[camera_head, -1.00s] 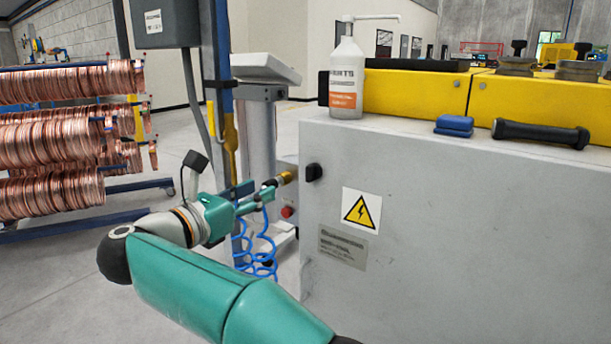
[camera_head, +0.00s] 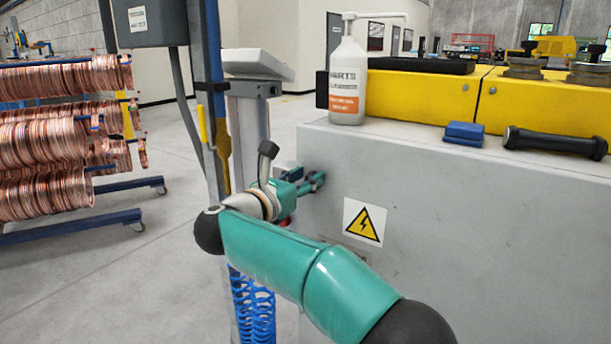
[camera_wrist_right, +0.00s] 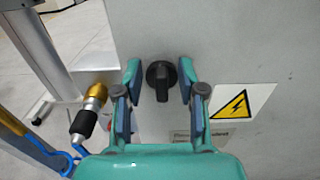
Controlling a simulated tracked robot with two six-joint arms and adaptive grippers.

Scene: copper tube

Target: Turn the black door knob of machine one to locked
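The black door knob (camera_wrist_right: 161,77) is on the grey front panel of the machine (camera_head: 460,210). In the right wrist view its raised grip bar stands about upright. My right gripper (camera_wrist_right: 160,82) is open, with one finger on each side of the knob. I see a gap on both sides, so it does not clearly touch the knob. In the head view the right gripper (camera_head: 318,180) is at the panel's left edge and mostly hides the knob. My left gripper is not in view.
A yellow warning sign (camera_head: 364,221) is right of the knob. A brass and black fitting (camera_wrist_right: 90,110) with a blue hose is close left of the gripper. A white pump bottle (camera_head: 347,80), a blue block (camera_head: 464,133) and a black handle (camera_head: 555,142) are on top of the machine.

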